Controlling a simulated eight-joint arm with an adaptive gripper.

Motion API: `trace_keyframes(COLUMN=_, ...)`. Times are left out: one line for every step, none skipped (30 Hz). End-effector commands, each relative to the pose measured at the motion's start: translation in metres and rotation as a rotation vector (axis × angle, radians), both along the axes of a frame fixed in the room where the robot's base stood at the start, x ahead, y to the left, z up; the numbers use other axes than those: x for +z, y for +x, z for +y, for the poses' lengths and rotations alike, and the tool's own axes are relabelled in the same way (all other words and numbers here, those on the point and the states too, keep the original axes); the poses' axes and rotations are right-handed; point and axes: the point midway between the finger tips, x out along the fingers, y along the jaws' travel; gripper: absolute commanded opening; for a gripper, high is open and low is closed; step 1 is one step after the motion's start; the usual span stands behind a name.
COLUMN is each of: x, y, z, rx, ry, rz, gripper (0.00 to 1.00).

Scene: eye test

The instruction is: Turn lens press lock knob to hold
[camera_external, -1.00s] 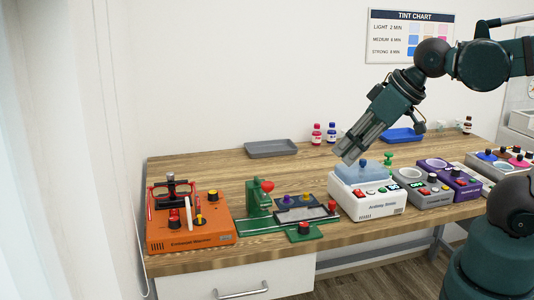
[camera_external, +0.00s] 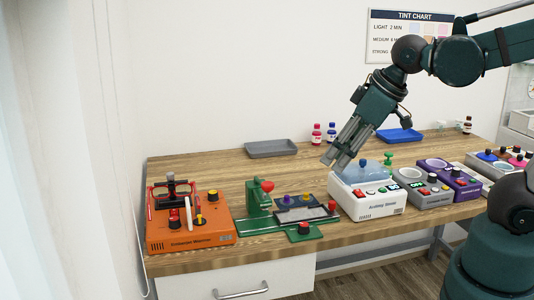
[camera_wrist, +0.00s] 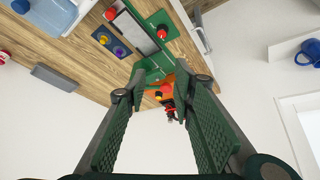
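A green press-like bench unit (camera_external: 258,197) with a red handle stands on the table, left of my gripper. Beside it are a grey plate (camera_external: 305,216), a dark panel with a purple knob (camera_external: 287,199) and a yellow knob (camera_external: 306,196), and red knobs at the right (camera_external: 332,206) and front (camera_external: 303,228). I cannot tell which is the lock knob. In the wrist view, the plate (camera_wrist: 140,32) and panel knobs show at the top. My gripper (camera_external: 337,164) is open and empty, pointing down-left above the white cleaner; its fingers (camera_wrist: 160,75) are apart.
The white cleaner (camera_external: 372,208) with a bluish lid stands below my gripper. An orange warmer (camera_external: 192,238) is at the left. Grey and purple units stand right. A grey tray (camera_external: 271,149), a blue tray (camera_external: 400,135) and small bottles are at the back.

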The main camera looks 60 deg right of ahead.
Motion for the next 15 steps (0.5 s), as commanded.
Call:
trace_keyframes(x=-0.001, y=0.005, z=0.0, rx=0.018, ry=-0.01, rz=0.012, gripper=0.26)
trace_keyframes(x=-0.002, y=0.006, z=0.0, rx=0.029, ry=-0.017, rz=0.02, gripper=0.26)
trace_keyframes(x=-0.004, y=0.009, z=0.0, rx=0.046, ry=-0.027, rz=0.033, gripper=0.26)
trace_keyframes(x=-0.006, y=0.011, z=0.0, rx=0.058, ry=-0.033, rz=0.041, gripper=0.26)
trace_keyframes(x=-0.007, y=0.013, z=0.0, rx=0.071, ry=-0.039, rz=0.048, gripper=0.26)
trace_keyframes(x=-0.01, y=0.015, z=0.0, rx=0.086, ry=-0.048, rz=0.06, gripper=0.26)
trace_keyframes(x=-0.012, y=0.017, z=0.0, rx=0.099, ry=-0.055, rz=0.068, gripper=0.26)
trace_keyframes(x=-0.013, y=0.019, z=0.0, rx=0.11, ry=-0.06, rz=0.076, gripper=0.26)
trace_keyframes(x=-0.015, y=0.021, z=0.0, rx=0.127, ry=-0.069, rz=0.087, gripper=0.26)
trace_keyframes(x=-0.017, y=0.023, z=0.0, rx=0.139, ry=-0.074, rz=0.097, gripper=0.26)
trace_keyframes(x=-0.019, y=0.025, z=0.0, rx=0.153, ry=-0.081, rz=0.104, gripper=0.26)
trace_keyframes(x=-0.021, y=0.027, z=0.0, rx=0.169, ry=-0.087, rz=0.114, gripper=0.26)
trace_keyframes(x=-0.024, y=0.029, z=0.0, rx=0.182, ry=-0.094, rz=0.124, gripper=0.26)
trace_keyframes(x=-0.026, y=0.03, z=0.0, rx=0.194, ry=-0.099, rz=0.132, gripper=0.26)
trace_keyframes(x=-0.028, y=0.033, z=0.0, rx=0.212, ry=-0.107, rz=0.142, gripper=0.26)
